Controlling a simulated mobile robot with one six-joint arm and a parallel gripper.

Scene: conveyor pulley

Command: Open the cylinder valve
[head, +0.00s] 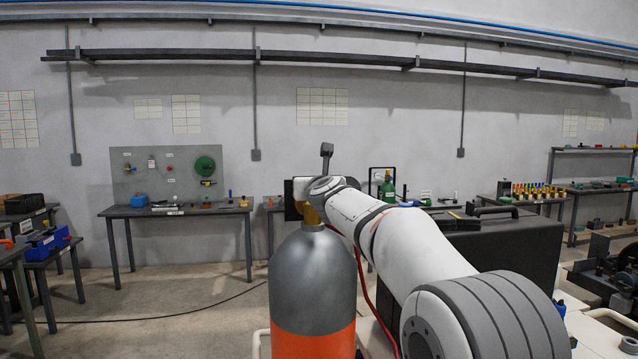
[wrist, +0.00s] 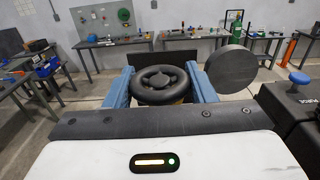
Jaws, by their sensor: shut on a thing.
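The gas cylinder (head: 312,280) stands upright in front of me in the head view, grey on top with an orange band below. A brass valve (head: 311,214) sits on its neck, partly hidden by my arm. In the wrist view the valve's black round handwheel (wrist: 164,84) lies between the blue fingers of my gripper (wrist: 161,85). The gripper is shut on the handwheel, one finger at each side. In the head view my gripper (head: 298,200) is at the cylinder top, and its fingers are mostly hidden.
A black round disc (wrist: 231,68) stands just right of the handwheel. A red hose (head: 365,290) runs down beside the cylinder. A dark case (head: 500,260) is at right. A workbench with a pegboard (head: 165,172) stands at the back wall. Open floor (head: 190,300) lies left of the cylinder.

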